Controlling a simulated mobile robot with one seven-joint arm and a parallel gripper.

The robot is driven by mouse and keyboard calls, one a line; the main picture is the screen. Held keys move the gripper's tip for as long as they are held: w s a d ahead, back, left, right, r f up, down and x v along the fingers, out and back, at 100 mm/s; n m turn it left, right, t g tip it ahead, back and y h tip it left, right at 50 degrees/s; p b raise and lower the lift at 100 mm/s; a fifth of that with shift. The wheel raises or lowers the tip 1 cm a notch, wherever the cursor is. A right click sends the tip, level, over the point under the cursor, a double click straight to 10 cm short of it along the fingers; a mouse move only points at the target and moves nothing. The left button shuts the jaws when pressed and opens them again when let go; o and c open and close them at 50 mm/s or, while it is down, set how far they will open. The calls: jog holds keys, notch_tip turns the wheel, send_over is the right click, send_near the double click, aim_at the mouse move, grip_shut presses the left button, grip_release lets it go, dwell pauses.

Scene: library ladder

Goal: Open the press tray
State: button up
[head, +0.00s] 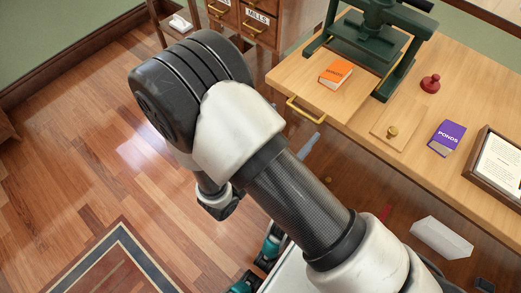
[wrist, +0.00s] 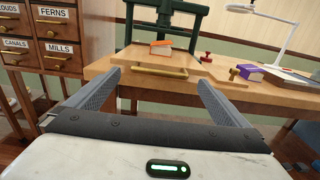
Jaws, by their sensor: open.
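The press tray (head: 312,92) is a flat light-wood board in front of the green press (head: 372,38), with a brass bar handle (head: 305,111) along its front edge. An orange book (head: 336,73) lies on it. In the wrist view the tray (wrist: 145,58) and its handle (wrist: 150,71) are ahead, between my fingers in the picture. My gripper (wrist: 157,77) is open and empty, with its fingers wide apart and short of the handle. In the head view my fingers cannot be made out behind my arm.
On the wooden table (head: 475,85) are a red stamp (head: 430,83), a small board with a brass knob (head: 392,132), a purple book (head: 446,137) and a framed page (head: 499,165). A labelled drawer cabinet (wrist: 55,40) stands left of the table. Open floor (head: 90,150) lies to the left.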

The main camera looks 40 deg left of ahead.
jog(key=s+a, duration=0.1)
jog(key=s, duration=1.3)
jog(key=shift+s, duration=0.4)
jog(key=w+d+r+m+g+h, duration=0.9)
jog(key=w+d+r+m, duration=0.2)
jog(key=w+d+m, duration=0.25)
jog(key=d+r+m+g+y, duration=0.35)
jog(key=d+m, duration=0.25)
jog(key=d, duration=0.2)
jog(key=d+r+m+g+y, duration=0.2)
jog(key=d+r+m+g, duration=0.25)
jog(key=d+m, duration=0.25)
jog(key=s+d+r+m+t+y, duration=0.2)
jog(key=d+r+m+t+y, duration=0.35)
jog(key=r+m, duration=0.3)
notch_tip(320, 180, up, 16)
jog(key=p, duration=1.7)
jog(key=shift+w+d+g+h, duration=0.25)
jog(key=shift+d+g+h, duration=0.1)
jog(key=shift+g+h, duration=0.1)
